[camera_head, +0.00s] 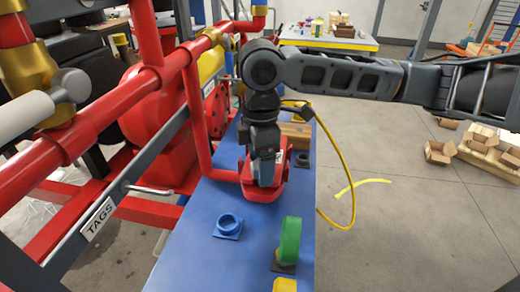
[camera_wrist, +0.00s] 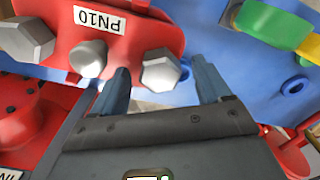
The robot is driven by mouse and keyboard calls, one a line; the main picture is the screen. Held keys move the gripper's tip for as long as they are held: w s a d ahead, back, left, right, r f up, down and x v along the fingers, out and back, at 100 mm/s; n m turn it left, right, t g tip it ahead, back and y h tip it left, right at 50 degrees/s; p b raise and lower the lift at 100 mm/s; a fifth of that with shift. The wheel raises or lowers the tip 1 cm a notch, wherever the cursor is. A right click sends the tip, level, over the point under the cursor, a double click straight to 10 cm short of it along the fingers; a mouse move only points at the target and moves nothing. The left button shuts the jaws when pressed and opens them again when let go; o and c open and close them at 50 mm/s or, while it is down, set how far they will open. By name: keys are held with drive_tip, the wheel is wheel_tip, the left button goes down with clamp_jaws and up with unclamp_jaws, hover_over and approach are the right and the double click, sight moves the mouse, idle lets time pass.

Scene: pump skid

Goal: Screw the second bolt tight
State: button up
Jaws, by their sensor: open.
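A red flange (camera_wrist: 140,35) with an upside-down "PN10" label carries three grey bolts in the wrist view. One hex bolt head (camera_wrist: 161,70) lies between my fingers in the picture. A rounder bolt (camera_wrist: 89,58) is just left of my left finger, and a larger hex bolt head (camera_wrist: 27,39) is at the far left. Which is the second bolt, I cannot tell. My gripper (camera_wrist: 162,78) is open, its fingers apart, with no visible grip on a bolt. In the head view my gripper (camera_head: 266,178) points down at the red flange (camera_head: 262,192), hiding the bolts.
The blue bench top (camera_head: 203,262) holds a blue ring fitting (camera_head: 228,224), a green ring (camera_head: 289,240) and a yellow part (camera_head: 284,285). Red pipework (camera_head: 90,135) stands close on the left. A yellow hose (camera_head: 348,180) hangs at the right, over open floor.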

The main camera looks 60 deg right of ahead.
drive_tip(key=shift+f, duration=0.15)
drive_tip(key=shift+c, duration=0.2)
drive_tip(key=c, duration=1.1)
drive_tip(key=m+p, duration=0.2)
drive_tip(key=m, duration=0.1)
drive_tip(key=shift+r, duration=0.2)
drive_tip(key=m+p, duration=0.3)
drive_tip(key=m, duration=0.3)
drive_tip(key=shift+p, duration=0.4)
drive_tip(key=shift+a+f+m, duration=0.1)
drive_tip(key=shift+f+m, duration=0.1)
drive_tip(key=shift+m, duration=0.7)
drive_tip(key=m, duration=0.4)
